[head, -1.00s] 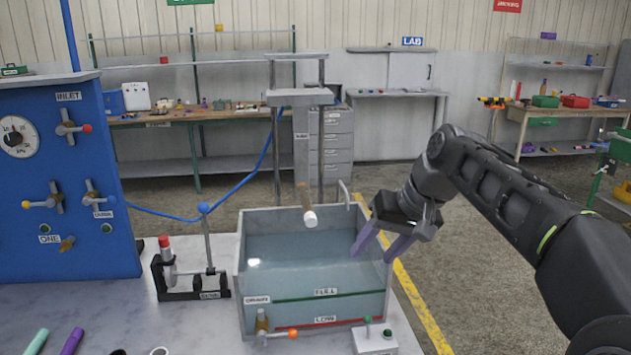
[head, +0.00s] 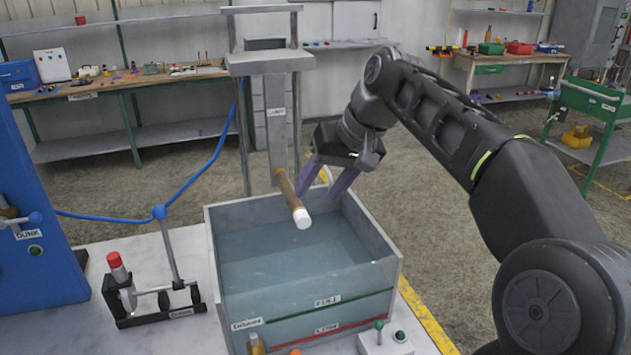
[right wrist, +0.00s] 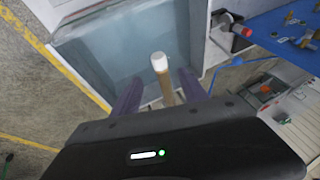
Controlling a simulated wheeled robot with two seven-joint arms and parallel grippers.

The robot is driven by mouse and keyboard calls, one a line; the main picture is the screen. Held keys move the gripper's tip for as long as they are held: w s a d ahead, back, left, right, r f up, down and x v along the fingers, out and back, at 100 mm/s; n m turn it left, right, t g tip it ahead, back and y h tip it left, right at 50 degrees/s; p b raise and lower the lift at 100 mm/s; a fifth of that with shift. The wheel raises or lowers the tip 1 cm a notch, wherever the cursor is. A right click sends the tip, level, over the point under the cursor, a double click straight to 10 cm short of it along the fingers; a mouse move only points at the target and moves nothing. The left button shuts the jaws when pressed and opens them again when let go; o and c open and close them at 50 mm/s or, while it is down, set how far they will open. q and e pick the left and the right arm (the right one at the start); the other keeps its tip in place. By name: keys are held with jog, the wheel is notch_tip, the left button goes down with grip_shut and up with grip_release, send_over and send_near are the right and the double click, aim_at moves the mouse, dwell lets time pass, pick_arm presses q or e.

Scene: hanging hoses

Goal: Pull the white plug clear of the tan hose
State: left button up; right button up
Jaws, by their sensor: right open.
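The tan hose (head: 286,187) hangs above the water tank, slanting down toward the front. The white plug (head: 302,218) sits in its lower end. My right gripper (head: 327,184) is open, its two purple fingers just right of the hose in the head view. In the right wrist view, the white plug (right wrist: 159,62) and the tan hose (right wrist: 166,92) show between the spread fingers (right wrist: 158,88), with the plug beyond the fingertips. I cannot tell from this how far the fingers are from the hose. My left gripper is not in view.
The water tank (head: 390,262) stands below the hose, with a grey frame (head: 268,65) behind it. A small stand with a red-topped part (head: 117,262) is left of the tank. A blue cabinet (head: 40,180) is at the far left. A blue hose (head: 205,165) runs behind.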

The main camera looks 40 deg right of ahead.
aim_at(304, 212)
jog(key=shift+p+x, duration=0.35)
jog(key=shift+x, duration=3.65)
jog(key=shift+c, duration=0.2)
grip_shut()
jog(key=shift+o, duration=0.2)
grip_release()
jog(key=shift+r, duration=0.15)
jog(key=v, duration=0.7)
jog(key=shift+s+r+b, duration=0.2)
jog(key=shift+r+b, duration=0.1)
jog(key=shift+b, duration=0.05)
